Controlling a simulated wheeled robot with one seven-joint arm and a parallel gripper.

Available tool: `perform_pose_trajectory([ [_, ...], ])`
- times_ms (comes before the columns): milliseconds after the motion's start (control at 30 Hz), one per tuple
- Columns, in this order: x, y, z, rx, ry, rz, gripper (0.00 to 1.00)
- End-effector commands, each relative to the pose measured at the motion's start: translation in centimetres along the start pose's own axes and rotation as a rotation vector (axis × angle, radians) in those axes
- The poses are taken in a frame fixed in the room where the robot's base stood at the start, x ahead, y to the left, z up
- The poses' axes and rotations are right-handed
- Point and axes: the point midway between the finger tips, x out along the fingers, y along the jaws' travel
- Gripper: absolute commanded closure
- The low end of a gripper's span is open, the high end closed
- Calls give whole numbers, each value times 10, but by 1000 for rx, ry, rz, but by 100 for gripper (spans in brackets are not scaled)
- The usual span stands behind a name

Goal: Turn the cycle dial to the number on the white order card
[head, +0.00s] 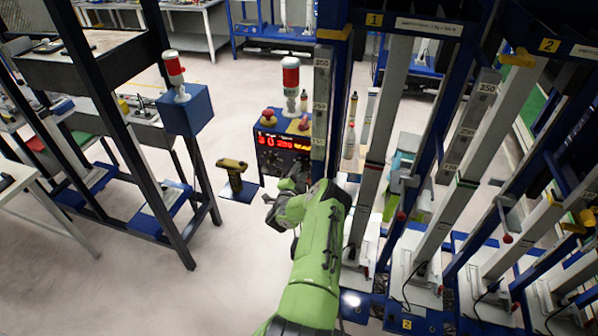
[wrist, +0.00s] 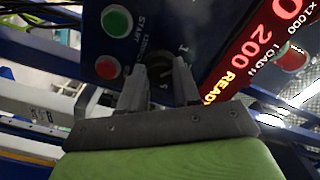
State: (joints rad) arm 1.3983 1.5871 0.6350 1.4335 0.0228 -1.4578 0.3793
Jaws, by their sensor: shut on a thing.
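The cycle dial (wrist: 160,76) is a dark round knob on the control panel, beside lettering that seems to read CYCLES. My gripper (wrist: 160,84) is shut on it in the wrist view, one finger on each side. Its pointer and most of its numbers are hidden or too blurred to read. In the head view my gripper (head: 284,188) is at the lower part of the dark control panel (head: 283,152), and the dial is hidden there. The red display (wrist: 245,55) shows 200 and READY. I cannot make out a white order card in either view.
A green button (wrist: 117,20) and a red button (wrist: 108,67) sit close to the dial. A red mushroom button (head: 268,117) and a signal lamp (head: 291,82) top the console. A yellow-handled tool (head: 232,170) stands left. Tall test columns (head: 383,120) crowd the right.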

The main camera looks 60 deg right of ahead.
Motion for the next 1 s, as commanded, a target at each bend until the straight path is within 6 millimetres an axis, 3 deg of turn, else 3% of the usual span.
perform_pose_trajectory([
  [400,-2,2,2,-194,-8,4,99],
  [967,-2,4,3,-225,-10,5,99],
  [1000,-2,4,3,-225,-10,5,65],
])
